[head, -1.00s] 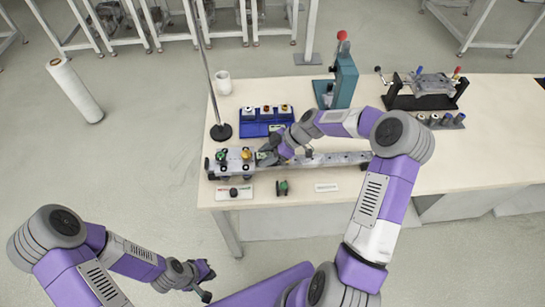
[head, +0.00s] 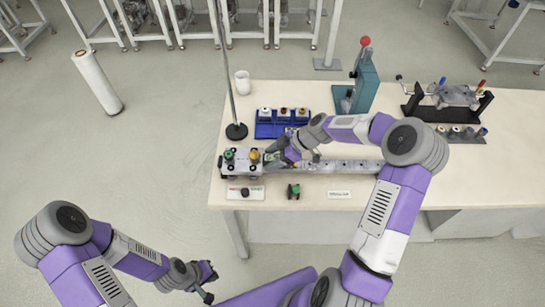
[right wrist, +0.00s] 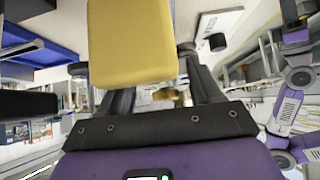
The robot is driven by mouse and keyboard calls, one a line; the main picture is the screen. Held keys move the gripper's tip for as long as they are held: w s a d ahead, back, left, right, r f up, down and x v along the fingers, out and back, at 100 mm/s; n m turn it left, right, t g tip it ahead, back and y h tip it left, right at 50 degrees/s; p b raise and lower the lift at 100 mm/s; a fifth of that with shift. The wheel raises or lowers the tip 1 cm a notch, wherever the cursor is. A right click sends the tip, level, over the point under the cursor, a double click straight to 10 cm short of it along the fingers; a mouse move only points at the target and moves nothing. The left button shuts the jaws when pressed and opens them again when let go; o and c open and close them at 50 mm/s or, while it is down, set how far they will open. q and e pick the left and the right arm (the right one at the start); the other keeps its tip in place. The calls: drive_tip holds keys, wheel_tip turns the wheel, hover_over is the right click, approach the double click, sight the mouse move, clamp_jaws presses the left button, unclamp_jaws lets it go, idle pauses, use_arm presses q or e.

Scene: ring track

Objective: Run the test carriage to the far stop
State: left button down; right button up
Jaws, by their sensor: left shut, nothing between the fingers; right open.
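The track (head: 345,166) lies along the front of the table. The test carriage (head: 241,168), a grey block with a green knob (head: 229,154) and a yellow knob (head: 254,156) on top, is at the track's left end. My right gripper (head: 272,157) is open, low over the track just right of the carriage; whether it touches is unclear. In the right wrist view a yellow block (right wrist: 132,42) looms close ahead of the open fingers (right wrist: 160,92) and hides much behind it. My left gripper (head: 207,284) is shut and empty, below the table's front left.
A blue tray (head: 264,131) with several knobs, a pole base (head: 236,131) and a white cup (head: 242,84) stand behind the track. A teal press (head: 366,88) and a black fixture (head: 440,112) are farther right. A green piece (head: 293,191) lies in front.

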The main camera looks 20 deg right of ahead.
drive_tip(key=shift+d, duration=0.1)
drive_tip(key=p+v, duration=0.1)
drive_tip(key=v, duration=0.6)
drive_tip(key=shift+d+r, duration=0.15)
drive_tip(key=shift+r, duration=0.05)
